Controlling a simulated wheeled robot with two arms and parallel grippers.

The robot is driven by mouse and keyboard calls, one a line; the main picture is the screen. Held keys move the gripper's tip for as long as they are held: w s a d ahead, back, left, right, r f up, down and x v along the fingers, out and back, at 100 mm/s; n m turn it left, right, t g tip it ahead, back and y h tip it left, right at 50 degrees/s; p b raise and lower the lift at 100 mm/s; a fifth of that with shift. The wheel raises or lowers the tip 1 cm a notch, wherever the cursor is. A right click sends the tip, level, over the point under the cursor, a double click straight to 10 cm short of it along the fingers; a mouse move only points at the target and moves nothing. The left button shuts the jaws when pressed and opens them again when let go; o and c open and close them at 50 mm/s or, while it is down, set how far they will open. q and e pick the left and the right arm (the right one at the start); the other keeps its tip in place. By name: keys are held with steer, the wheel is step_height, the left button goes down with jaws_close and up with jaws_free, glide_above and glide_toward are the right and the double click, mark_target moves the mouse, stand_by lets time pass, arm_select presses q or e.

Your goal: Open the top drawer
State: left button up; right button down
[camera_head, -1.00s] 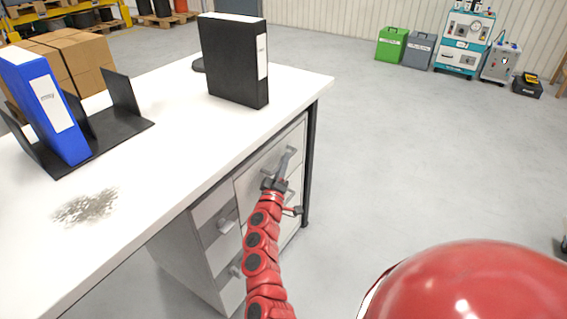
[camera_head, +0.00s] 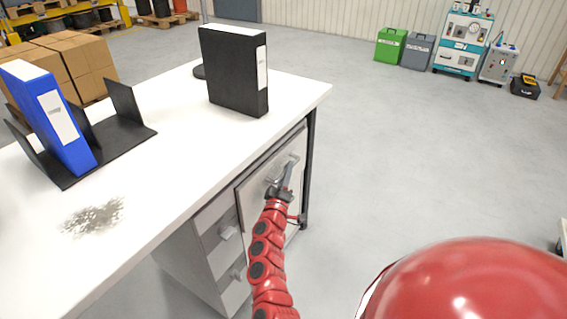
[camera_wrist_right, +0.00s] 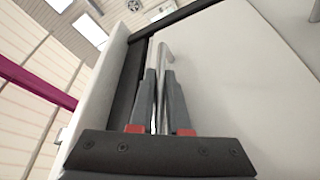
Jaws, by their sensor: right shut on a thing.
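The top drawer's pale front (camera_head: 254,203) is under the white desk (camera_head: 170,165), at its right end. It stands out slightly from the cabinet, with a narrow dark gap along its upper edge. My right gripper (camera_head: 288,174) is shut on the metal handle (camera_head: 271,181) of this drawer. In the right wrist view, the two dark fingers (camera_wrist_right: 161,78) close around the handle bar (camera_wrist_right: 162,55), and the drawer front (camera_wrist_right: 240,80) fills the right side. The drawer's inside is hidden. My left gripper is not in view.
On the desk are a black binder (camera_head: 232,75), a blue binder (camera_head: 45,110) and a dark file rack (camera_head: 120,143).

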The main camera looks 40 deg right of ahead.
steer(key=s+d+p, duration=0.5)
steer(key=s+p, duration=0.2)
steer(key=s, duration=0.6)
steer(key=s+d+p, duration=0.5)
steer(key=s+p, duration=0.1)
steer(key=s, duration=0.7)
steer(key=shift+d+p, duration=0.35)
steer(key=shift+p, duration=0.05)
steer(key=c, duration=0.9)
jaws_free()
steer(key=shift+w, duration=0.1)
steer(key=shift+a, duration=0.1)
steer(key=v, duration=1.7)
steer(key=shift+a+f, duration=0.1)
steer(key=shift+f, duration=0.05)
